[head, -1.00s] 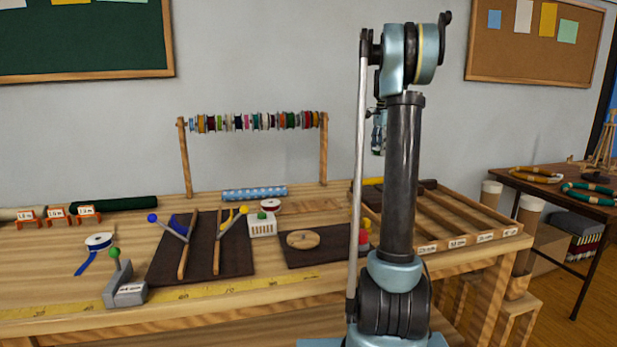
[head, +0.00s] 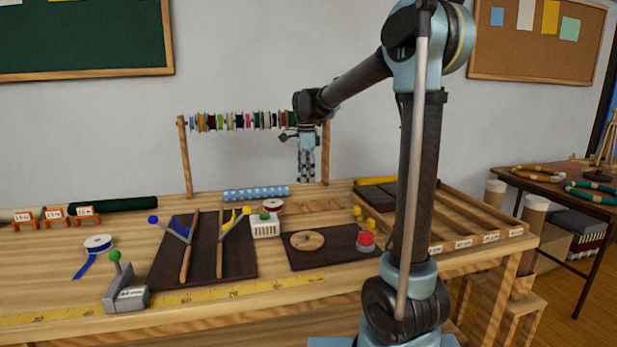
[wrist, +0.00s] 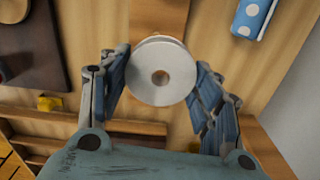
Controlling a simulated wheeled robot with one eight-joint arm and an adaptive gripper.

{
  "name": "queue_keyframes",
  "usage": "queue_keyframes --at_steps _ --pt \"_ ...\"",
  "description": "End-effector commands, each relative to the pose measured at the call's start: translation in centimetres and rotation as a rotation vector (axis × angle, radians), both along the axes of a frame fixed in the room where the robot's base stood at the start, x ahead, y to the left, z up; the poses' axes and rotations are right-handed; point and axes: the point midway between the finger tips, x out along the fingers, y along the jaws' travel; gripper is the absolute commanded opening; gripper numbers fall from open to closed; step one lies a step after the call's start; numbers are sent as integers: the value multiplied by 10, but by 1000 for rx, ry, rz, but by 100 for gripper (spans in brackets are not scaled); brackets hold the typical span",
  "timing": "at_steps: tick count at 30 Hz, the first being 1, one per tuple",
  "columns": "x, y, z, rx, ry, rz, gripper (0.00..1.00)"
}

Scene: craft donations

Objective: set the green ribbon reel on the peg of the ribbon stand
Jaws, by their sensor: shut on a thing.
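My gripper (head: 306,178) is in the air above the back of the workbench, pointing down. In the wrist view its fingers (wrist: 162,88) are shut on a reel (wrist: 180,82), one on each side. The reel's pale flange and centre hole face the camera, and its ribbon is mostly hidden there; a hint of green shows at the fingertips in the head view. A round wooden base (head: 306,240), perhaps the ribbon stand, lies on a dark mat to the front of the gripper. I cannot clearly make out its peg.
A rail of reels (head: 240,121) stands behind, close to the gripper. A blue ribbon reel (head: 98,243) lies at left.

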Motion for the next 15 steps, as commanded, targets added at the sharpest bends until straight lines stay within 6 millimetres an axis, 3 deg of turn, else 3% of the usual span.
queue_keyframes --at_steps 4,15 --pt "-9 11 -3 0 0 3 38" --pt "-10 14 -22 0 0 5 38"
